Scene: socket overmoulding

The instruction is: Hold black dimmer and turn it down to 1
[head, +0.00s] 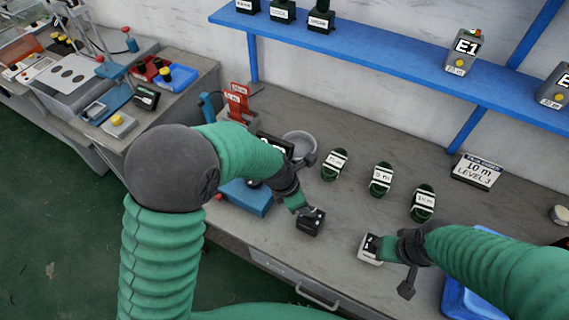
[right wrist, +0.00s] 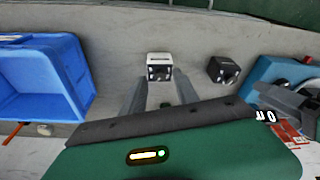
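The black dimmer (head: 311,222) sits on the grey bench near its front edge. It also shows in the right wrist view (right wrist: 223,70), right of a white dimmer (right wrist: 160,66). My left gripper (head: 300,208) is just behind and above the black dimmer; whether its fingers touch it or how far they are apart cannot be told. My right gripper (right wrist: 160,90) is open, its two fingers pointing at the white dimmer, which stands in line with the gap between them. In the head view the white dimmer (head: 369,249) is partly covered by my right gripper. Dial readings are too small to read.
Several green cable coils (head: 381,179) lie behind the grippers, with a "10 m LEVEL 3" sign (head: 477,171) to the right. A blue bin (right wrist: 45,75) stands beside the white dimmer. A blue device (head: 247,197) is partly behind my left arm. Bench between the dimmers is clear.

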